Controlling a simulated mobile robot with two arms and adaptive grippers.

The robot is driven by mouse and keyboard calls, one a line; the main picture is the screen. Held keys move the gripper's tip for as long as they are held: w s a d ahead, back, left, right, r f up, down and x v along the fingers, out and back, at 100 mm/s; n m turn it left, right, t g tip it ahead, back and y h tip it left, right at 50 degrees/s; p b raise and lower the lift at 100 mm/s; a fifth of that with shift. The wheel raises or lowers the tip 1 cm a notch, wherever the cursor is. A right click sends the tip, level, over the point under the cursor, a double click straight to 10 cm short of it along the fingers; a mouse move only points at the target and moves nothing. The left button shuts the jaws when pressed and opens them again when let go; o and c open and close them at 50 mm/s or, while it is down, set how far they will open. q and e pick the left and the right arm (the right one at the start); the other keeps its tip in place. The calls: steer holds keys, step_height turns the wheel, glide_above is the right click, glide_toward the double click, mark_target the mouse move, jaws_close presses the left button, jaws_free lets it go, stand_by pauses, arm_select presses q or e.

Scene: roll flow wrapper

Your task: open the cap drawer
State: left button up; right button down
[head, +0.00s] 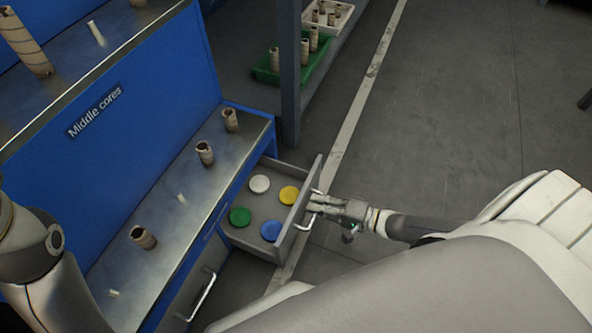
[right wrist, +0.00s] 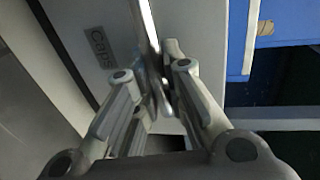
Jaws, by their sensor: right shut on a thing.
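The cap drawer (head: 248,238) stands pulled out from the blue bench. In it lie a white cap (head: 260,184), a yellow cap (head: 289,195), a green cap (head: 240,217) and a blue cap (head: 271,231). My right gripper (head: 316,203) is at the drawer's front, shut on the metal drawer handle (head: 304,226). In the right wrist view the handle (right wrist: 148,35) runs between the fingers, beside the "Caps" label (right wrist: 101,47) on the drawer front. My left arm shows at the left edge of the head view, but its gripper is out of frame.
The blue bench (head: 150,130) has a metal shelf with several cardboard cores (head: 205,153). A second handle (head: 203,296) is on the closed front nearer me. A green tray (head: 268,72) and a white tray (head: 340,14) hold cores at the back.

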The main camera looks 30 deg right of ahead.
steer(key=shift+f+p+v, duration=0.1)
steer(key=shift+f+v, duration=0.1)
steer(key=shift+v, duration=0.75)
steer(key=shift+f+p+v, duration=0.15)
steer(key=shift+f+v, duration=0.05)
steer(key=shift+v, duration=0.8)
steer(key=shift+f+p+v, duration=0.1)
steer(key=shift+f+v, duration=0.15)
steer(key=shift+v, duration=0.7)
steer(key=shift+s+d, duration=0.1)
steer(key=c, duration=1.5)
jaws_free()
steer(key=v, duration=1.2)
